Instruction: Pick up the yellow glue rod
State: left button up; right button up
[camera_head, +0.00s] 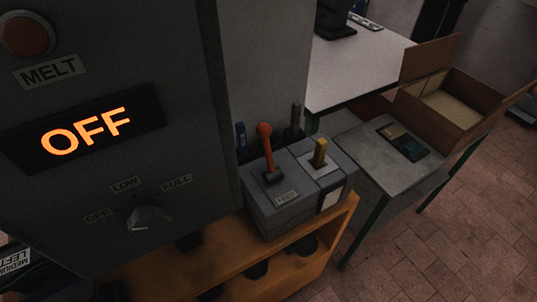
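The yellow glue rod (320,152) stands upright in the top of a grey box (331,191) at the middle of the head view. Its lower end is hidden in the box's pale top plate. Neither of my grippers shows in this view, and nothing is touching the rod.
An orange-handled lever (266,147) rises close left of the rod. The grey machine (190,95) with an OFF display (86,132) and a knob (148,219) fills the left. A wooden shelf (215,262) lies below. An open cardboard box (470,92) sits on the right table (375,160).

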aim_at(321, 145)
jog(key=i+l+u, duration=0.2)
jog(key=l+u, duration=0.15)
jog(key=i+l+u, duration=0.1)
jog(key=l+u, duration=0.2)
jog(key=l, duration=0.25)
jog(key=l+u, duration=0.35)
jog(key=l, duration=0.15)
jog(key=i, duration=0.05)
